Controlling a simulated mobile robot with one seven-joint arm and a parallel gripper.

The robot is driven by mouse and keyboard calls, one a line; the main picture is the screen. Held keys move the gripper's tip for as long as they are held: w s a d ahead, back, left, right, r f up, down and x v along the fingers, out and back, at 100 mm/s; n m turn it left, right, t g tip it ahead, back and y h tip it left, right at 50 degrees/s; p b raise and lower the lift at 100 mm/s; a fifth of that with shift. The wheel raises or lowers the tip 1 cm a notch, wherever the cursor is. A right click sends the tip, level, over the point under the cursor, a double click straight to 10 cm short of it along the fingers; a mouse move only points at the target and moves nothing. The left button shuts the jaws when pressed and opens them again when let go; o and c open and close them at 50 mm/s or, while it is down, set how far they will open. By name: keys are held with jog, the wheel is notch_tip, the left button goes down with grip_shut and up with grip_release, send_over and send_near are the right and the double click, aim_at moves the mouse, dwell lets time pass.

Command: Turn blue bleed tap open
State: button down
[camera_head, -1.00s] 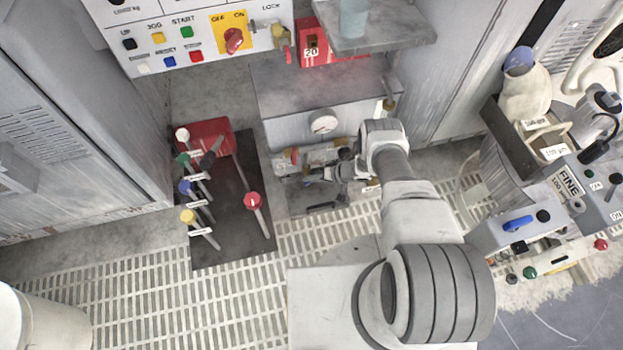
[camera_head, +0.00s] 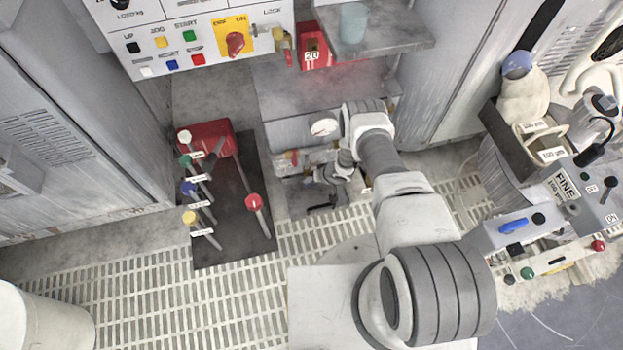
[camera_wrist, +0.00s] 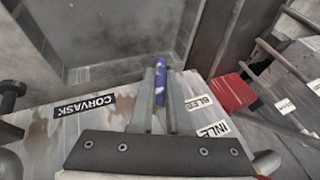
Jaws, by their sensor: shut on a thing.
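The blue bleed tap's handle (camera_wrist: 159,82) shows in the wrist view as a narrow blue bar with pale worn patches. My gripper (camera_wrist: 162,92) is shut on it, with one finger on each side. The tap's handle sticks out beyond the fingertips. A BLEED label (camera_wrist: 199,102) is just right of the fingers. In the head view my gripper (camera_head: 326,178) is down at the low valve unit (camera_head: 318,158), and my wrist hides the blue tap there.
An INLET label (camera_wrist: 214,130) and a red handle (camera_wrist: 266,163) lie right of the gripper. A dial gauge (camera_head: 322,127) is close beside my wrist. A dark board with several coloured-knob levers (camera_head: 253,202) stands to the left. Grated floor (camera_head: 130,290) is clear in front.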

jog(key=shift+s+a+r+n+h+p, duration=0.15)
jog(key=shift+n+h+p, duration=0.15)
jog(key=shift+h+p, duration=0.75)
jog(key=shift+t+h+p, duration=0.3)
jog(key=shift+t+h, duration=0.1)
jog(key=shift+h, duration=0.75)
jog(key=c, duration=0.9)
grip_release()
jog(key=p+v, duration=0.8)
jog(key=v, duration=0.9)
jog(key=shift+a+r, duration=0.1)
